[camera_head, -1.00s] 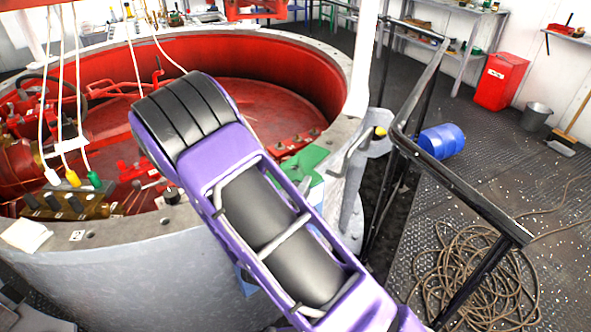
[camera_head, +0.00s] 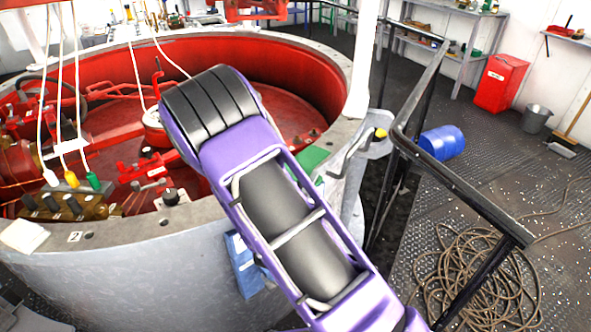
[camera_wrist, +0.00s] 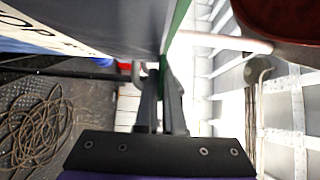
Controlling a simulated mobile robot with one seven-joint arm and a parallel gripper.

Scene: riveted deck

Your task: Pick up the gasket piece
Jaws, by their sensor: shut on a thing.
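The gasket piece looks to be the flat green piece (camera_head: 312,160) by the pale rim, partly hidden behind my arm in the head view. In the wrist view it shows nearly edge-on as a thin green strip (camera_wrist: 177,22). My gripper (camera_wrist: 161,85) is shut on the lower end of this strip, with its dark fingers close together. In the head view my purple and black arm hides the gripper. I cannot tell whether the green piece still touches the rim.
The round pit (camera_head: 300,82) has red inner walls and a pale rim. A black railing (camera_head: 460,185) stands to the right of my arm. Beyond it are a blue drum (camera_head: 442,142) and coiled rope (camera_head: 475,275). Valves and hoses stand at the left.

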